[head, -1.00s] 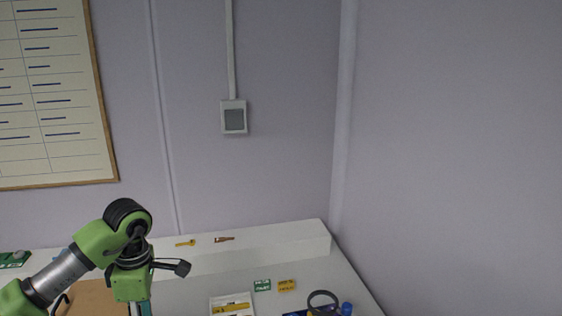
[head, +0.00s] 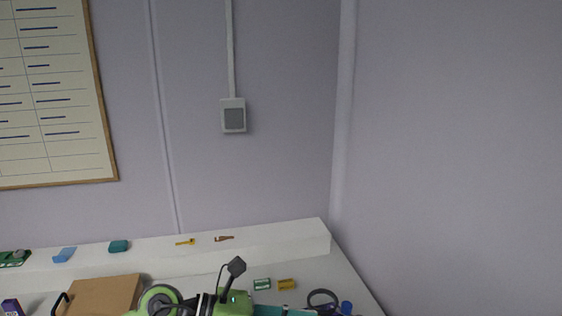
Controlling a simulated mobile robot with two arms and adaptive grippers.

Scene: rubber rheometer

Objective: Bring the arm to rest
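My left arm, green and black, shows at the bottom edge of the head view, low over the white bench (head: 345,275). Its wrist has a small dark camera on a stalk standing up. The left gripper (head: 282,311) points to the right and is mostly cut off by the lower edge. A teal part shows at its end, and I cannot tell whether the fingers are open or shut, or hold anything. My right gripper is out of view.
A brown board (head: 104,293) lies left of the arm. A green box (head: 262,284), a yellow box (head: 286,284) and a black ring-shaped item (head: 322,298) lie near the gripper. A raised white ledge (head: 285,238) with small items runs behind, against the wall.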

